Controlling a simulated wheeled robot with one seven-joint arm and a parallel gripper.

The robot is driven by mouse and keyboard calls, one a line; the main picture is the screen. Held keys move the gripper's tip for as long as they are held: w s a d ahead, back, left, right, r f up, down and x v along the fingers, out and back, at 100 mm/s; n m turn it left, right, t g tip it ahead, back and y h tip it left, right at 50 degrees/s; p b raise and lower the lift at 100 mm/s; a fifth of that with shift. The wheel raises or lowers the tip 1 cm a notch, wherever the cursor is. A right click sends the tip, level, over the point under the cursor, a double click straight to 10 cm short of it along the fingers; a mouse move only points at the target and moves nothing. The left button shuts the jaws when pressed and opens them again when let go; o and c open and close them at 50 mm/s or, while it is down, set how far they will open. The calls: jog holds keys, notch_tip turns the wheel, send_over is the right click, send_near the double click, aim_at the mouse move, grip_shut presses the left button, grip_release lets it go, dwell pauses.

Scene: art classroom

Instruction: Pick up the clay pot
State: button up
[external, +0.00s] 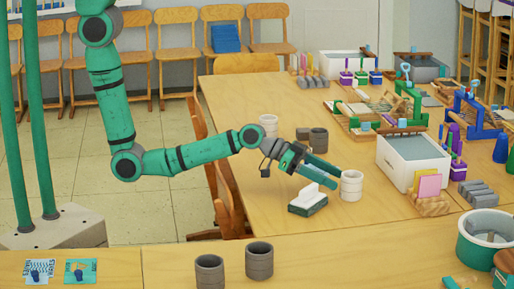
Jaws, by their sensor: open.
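A cream ribbed clay pot (351,187) stands upright on the wooden table, right at the tips of my gripper. My gripper (337,179) is open, with its two teal fingers reaching right and down toward the pot's left side. I cannot tell whether the fingertips touch the pot or stand just short of it. Another cream pot (268,125) stands farther back, with a dark grey pot (319,139) to its right. Two more dark grey pots, one on the left (209,272) and one on the right (259,261), stand on the front table.
A white and dark green block (308,201) lies just below my gripper. A white water basin (412,164) stands right of the cream pot, with small looms and trays behind. A green round tub (484,240) is at the front right. Chairs line the table's left side.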

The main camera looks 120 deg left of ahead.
aim_at(346, 183)
jog(key=shift+x, duration=2.6)
jog(key=shift+r, duration=0.1)
jog(key=c, duration=0.9)
jog(key=shift+r, duration=0.15)
notch_tip(346, 183, up, 10)
jog(key=s+d+f+m+h, duration=0.1)
jog(key=d+f+m+h, duration=0.1)
jog(key=d, duration=1.2)
jog(key=s+d+f+m+h, duration=0.2)
jog(key=d+h, duration=0.1)
jog(key=d, duration=1.1)
jog(key=s+d+m+h, duration=0.1)
jog(key=s+d, duration=0.3)
jog(key=d, duration=0.4)
jog(key=s+d+r+m+h, duration=0.1)
jog(key=s+d, duration=0.3)
jog(key=d, duration=0.4)
jog(key=s+d+m+h, duration=0.1)
jog(key=s+d+h, duration=0.1)
jog(key=s+d, duration=0.3)
jog(key=d, duration=0.4)
jog(key=shift+r+m, duration=0.4)
